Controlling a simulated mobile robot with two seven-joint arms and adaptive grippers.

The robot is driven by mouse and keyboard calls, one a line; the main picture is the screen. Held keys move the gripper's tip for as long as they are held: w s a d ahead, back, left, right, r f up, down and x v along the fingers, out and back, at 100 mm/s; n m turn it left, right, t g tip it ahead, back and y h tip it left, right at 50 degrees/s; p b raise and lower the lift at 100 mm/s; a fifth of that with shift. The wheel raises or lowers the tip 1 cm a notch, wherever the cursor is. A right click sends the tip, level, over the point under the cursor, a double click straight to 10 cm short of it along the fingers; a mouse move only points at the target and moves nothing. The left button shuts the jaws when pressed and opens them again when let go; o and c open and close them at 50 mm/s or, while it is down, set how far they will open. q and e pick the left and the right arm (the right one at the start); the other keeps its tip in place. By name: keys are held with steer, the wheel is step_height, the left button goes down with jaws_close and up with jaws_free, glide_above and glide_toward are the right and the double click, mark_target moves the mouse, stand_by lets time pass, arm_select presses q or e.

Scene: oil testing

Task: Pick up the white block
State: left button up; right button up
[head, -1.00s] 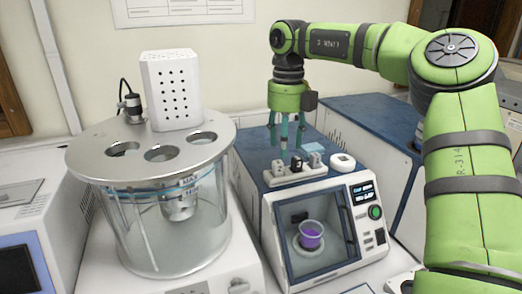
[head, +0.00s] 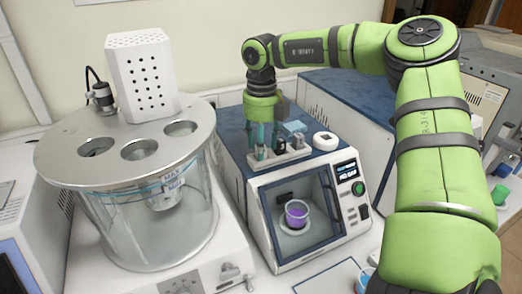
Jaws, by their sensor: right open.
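My right gripper (head: 265,139) points down over the blue-topped machine (head: 232,128), with its teal fingers apart around or just beside the left end of a small white rack (head: 272,165). The rack holds a few small blocks. A pale grey-white block (head: 298,140) stands at its right end and a dark one (head: 280,146) near the middle. The leftmost block is mostly hidden by the fingers, and I cannot tell whether they touch it. A white rounded piece (head: 325,141) sits right of the rack. My left gripper is not in view.
A glass bath with a metal lid (head: 85,150) and a tall white perforated housing (head: 143,75) stands at left. A purple-filled cup (head: 296,213) is inside the machine's windowed chamber. Green and blue containers (head: 500,194) are at far right.

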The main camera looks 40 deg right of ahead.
steer(key=c, duration=1)
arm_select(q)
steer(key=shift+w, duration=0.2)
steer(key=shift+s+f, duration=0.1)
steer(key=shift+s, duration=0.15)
arm_select(e)
steer(key=shift+r, duration=0.15)
jaws_close()
